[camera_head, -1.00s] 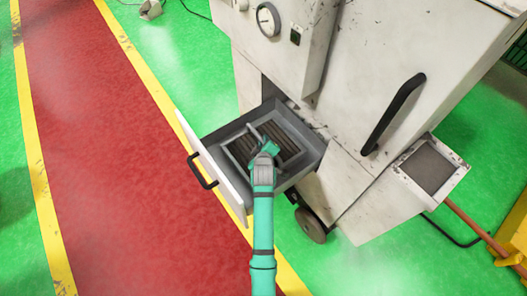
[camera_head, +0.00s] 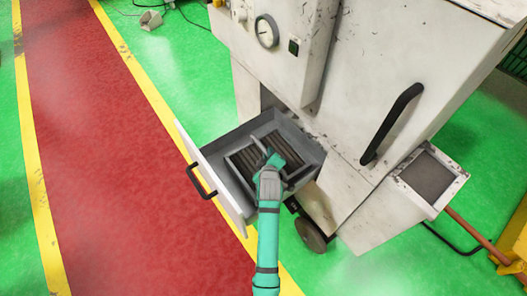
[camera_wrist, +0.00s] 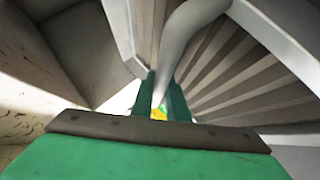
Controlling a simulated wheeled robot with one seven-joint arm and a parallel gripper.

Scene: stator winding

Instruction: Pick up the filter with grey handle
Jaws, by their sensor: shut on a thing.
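The filter (camera_head: 246,160) has dark slats in a grey frame and is at the open drawer (camera_head: 215,188) of the white machine. In the wrist view its slats (camera_wrist: 240,72) fill the right side, and its curved grey handle (camera_wrist: 188,22) runs down between my fingers. My gripper (camera_head: 272,158) is teal and shut on the handle; its dark green fingers (camera_wrist: 160,100) show in the wrist view. The filter sits at an angle to the drawer walls. I cannot tell whether it still touches the drawer floor. My gripper hides part of the filter.
The white machine (camera_head: 345,130) stands behind the drawer, with a black bar handle (camera_head: 392,124). A framed grey panel (camera_head: 428,177) juts out at its right. A wheel (camera_head: 311,232) is below. Green floor and a red lane (camera_head: 100,150) lie open to the left.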

